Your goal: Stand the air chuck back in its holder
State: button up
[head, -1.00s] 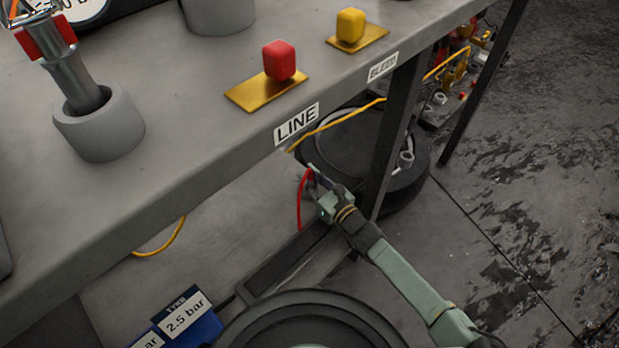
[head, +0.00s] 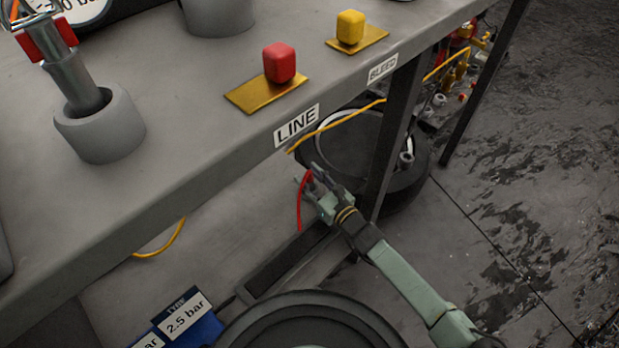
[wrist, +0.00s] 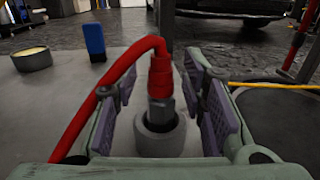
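The air chuck (wrist: 160,82) has a red sleeve and a metal lower end. In the wrist view it stands about upright with its lower end inside the grey ring-shaped holder (wrist: 160,143). A red hose (wrist: 103,88) bends from its top to the lower left. My gripper (wrist: 161,76) is open, with a purple-padded finger on each side of the chuck and a visible gap to each. In the head view my gripper (head: 311,178) is low beside the bench's front edge, next to the red hose (head: 300,205). The chuck and holder are hidden or too small there.
The bench (head: 190,125) overhangs near my gripper and carries a red knob (head: 279,62), a yellow knob (head: 350,30) and a grey cup (head: 100,135) holding a metal tool. A tyre (head: 310,325) is in front. A yellow hose (wrist: 275,86) runs at right.

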jog(key=v, duration=1.2)
jog(key=shift+p, duration=0.35)
